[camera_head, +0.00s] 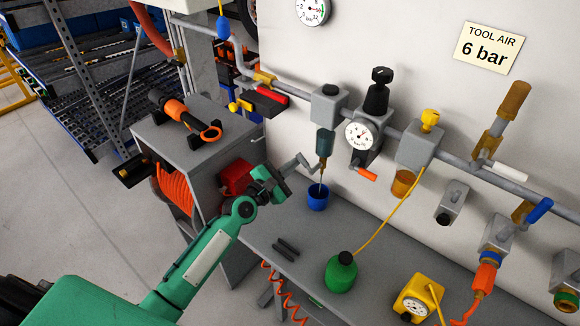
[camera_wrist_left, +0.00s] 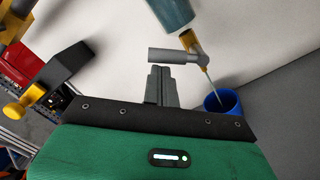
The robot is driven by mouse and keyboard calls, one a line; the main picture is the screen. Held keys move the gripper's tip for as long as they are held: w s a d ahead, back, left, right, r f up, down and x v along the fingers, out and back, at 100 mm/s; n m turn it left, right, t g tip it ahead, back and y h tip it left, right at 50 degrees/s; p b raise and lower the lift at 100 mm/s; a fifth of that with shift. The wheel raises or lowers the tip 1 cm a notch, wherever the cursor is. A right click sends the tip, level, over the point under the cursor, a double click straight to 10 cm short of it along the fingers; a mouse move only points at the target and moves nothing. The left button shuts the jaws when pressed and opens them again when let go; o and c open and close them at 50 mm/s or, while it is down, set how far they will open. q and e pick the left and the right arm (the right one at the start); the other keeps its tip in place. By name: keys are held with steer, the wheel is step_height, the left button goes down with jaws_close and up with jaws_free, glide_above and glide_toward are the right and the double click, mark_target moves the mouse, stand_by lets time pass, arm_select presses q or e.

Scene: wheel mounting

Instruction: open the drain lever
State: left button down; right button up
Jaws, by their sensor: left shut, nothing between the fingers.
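The drain lever (camera_wrist_left: 170,55) is a grey handle reaching left from a brass fitting (camera_wrist_left: 187,40) under a dark teal bowl (camera_wrist_left: 172,11). In the head view the bowl (camera_head: 325,142) hangs below a grey filter block (camera_head: 328,104). A thin yellowish line runs from the fitting down to a blue cup (camera_head: 318,197); I cannot tell if it is a tube or liquid. My left gripper (camera_head: 287,178) is shut and empty. Its fingertips (camera_wrist_left: 160,70) are just short of the lever in the wrist view; contact is unclear. My right gripper is out of view.
A regulator with a gauge (camera_head: 360,135) and a yellow-knobbed block (camera_head: 418,146) stand right along the pipe. A red-handled valve (camera_head: 270,95) is left. A green bottle (camera_head: 341,272) and dark bars (camera_head: 286,250) are on the grey bench (camera_head: 270,228). The wall (camera_head: 420,60) is close behind.

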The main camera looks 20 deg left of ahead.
arm_select(q)
steer(key=shift+s+d+r+m+p, duration=0.15)
steer(key=shift+d+r+m+p, duration=0.5)
steer(key=shift+m, duration=1)
steer(key=shift+s+d+r+m+p, duration=0.25)
steer(key=shift+r+m+p, duration=0.4)
steer(key=shift+m, duration=0.95)
steer(key=shift+s+d+r+m+p, duration=0.1)
steer(key=shift+d+r+m+p, duration=0.35)
steer(key=shift+m+p, duration=0.85)
steer(key=shift+d+f+m+b, duration=0.1)
steer(key=shift+m+b, duration=0.25)
steer(key=shift+m, duration=0.1)
